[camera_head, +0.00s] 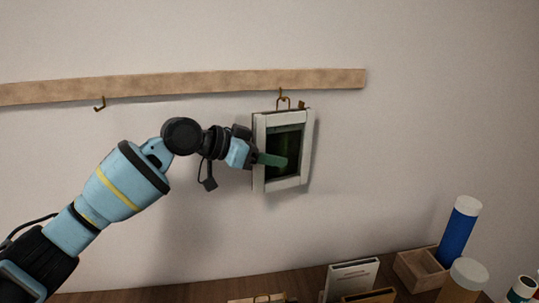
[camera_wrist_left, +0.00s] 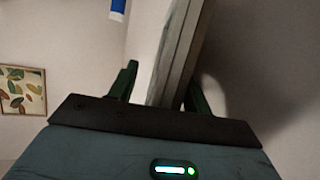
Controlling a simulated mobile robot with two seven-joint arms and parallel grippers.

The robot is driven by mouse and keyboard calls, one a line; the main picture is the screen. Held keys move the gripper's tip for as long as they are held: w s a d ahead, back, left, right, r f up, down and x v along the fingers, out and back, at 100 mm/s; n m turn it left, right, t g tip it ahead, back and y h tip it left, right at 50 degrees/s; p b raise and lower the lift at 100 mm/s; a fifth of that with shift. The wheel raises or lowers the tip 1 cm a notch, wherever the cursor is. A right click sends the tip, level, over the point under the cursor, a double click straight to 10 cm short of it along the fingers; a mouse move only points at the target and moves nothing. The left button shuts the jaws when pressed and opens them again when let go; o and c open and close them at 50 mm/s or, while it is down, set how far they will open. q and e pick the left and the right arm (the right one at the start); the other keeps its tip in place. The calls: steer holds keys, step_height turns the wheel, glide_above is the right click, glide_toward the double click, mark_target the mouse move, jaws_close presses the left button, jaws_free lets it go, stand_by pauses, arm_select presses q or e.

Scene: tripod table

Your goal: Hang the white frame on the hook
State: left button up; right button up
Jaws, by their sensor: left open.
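The white frame (camera_head: 258,150) with a dark green inner panel is upright against the wall, just below the wooden rail. A brass loop at its top (camera_head: 284,102) meets the right hook (camera_head: 281,92); whether it is fully seated is too small to tell. My left gripper (camera_head: 270,159) is open around the frame's left side, with one green finger in front and the other hidden behind. In the left wrist view, the frame's edge (camera_wrist_left: 178,55) stands between the two green fingers, with a gap to the left finger. My right gripper is not in view.
The wooden rail (camera_head: 190,84) carries another, empty hook (camera_head: 99,104) at left. Below, a table holds a wooden box (camera_head: 418,271), a blue cylinder (camera_head: 458,234) and a white book (camera_head: 352,276). The wall right of the frame is clear. A leaf picture (camera_wrist_left: 22,91) shows in the wrist view.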

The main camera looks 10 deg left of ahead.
arm_select(q)
steer(key=v, duration=0.7)
steer(key=shift+s+a, duration=0.2)
steer(key=shift+r, duration=0.1)
